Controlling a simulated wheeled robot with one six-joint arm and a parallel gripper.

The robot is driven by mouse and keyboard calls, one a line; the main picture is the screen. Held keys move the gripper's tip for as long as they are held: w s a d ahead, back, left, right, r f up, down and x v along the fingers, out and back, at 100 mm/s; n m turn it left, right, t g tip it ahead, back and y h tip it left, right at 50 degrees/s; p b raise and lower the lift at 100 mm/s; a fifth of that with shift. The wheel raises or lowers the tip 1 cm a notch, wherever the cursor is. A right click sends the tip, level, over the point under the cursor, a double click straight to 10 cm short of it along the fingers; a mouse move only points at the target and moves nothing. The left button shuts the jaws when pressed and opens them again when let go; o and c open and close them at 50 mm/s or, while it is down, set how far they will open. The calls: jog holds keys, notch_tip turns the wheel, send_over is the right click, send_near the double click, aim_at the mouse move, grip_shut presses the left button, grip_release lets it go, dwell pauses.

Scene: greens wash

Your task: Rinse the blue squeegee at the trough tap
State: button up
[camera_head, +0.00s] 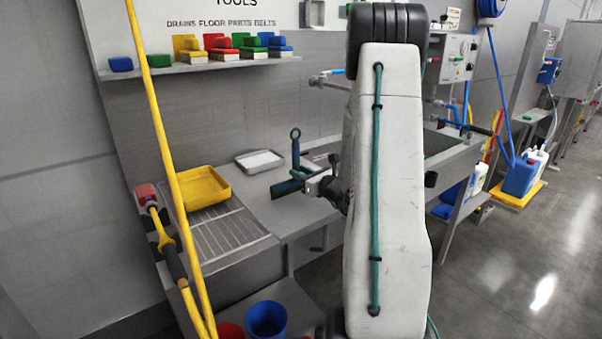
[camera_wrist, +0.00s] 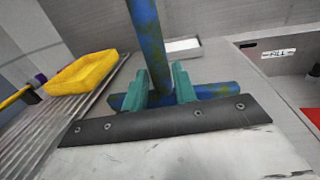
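The blue squeegee (camera_head: 296,158) is held upright above the steel counter in the head view, its ringed handle end up. In the wrist view its blue handle (camera_wrist: 148,40), with yellow-green stains, and its crossbar (camera_wrist: 216,90) show. My gripper (camera_head: 316,184) is shut on it; the teal fingertips (camera_wrist: 162,86) sit on either side of the handle in the wrist view. The trough (camera_head: 462,158) is to the right, partly hidden by my arm. A tap-like pipe (camera_head: 328,80) sticks out from the wall left of my arm.
A yellow tray (camera_head: 203,188) stands on the ribbed drainboard (camera_head: 222,232). A pale tray (camera_head: 259,161) lies on the counter behind the squeegee. A yellow pole (camera_head: 158,130) and a blue bucket (camera_head: 266,319) are at the front left. Brushes line a shelf (camera_head: 200,70).

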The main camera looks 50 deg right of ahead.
jog(key=shift+o, duration=1.3)
jog(key=shift+r, duration=0.1)
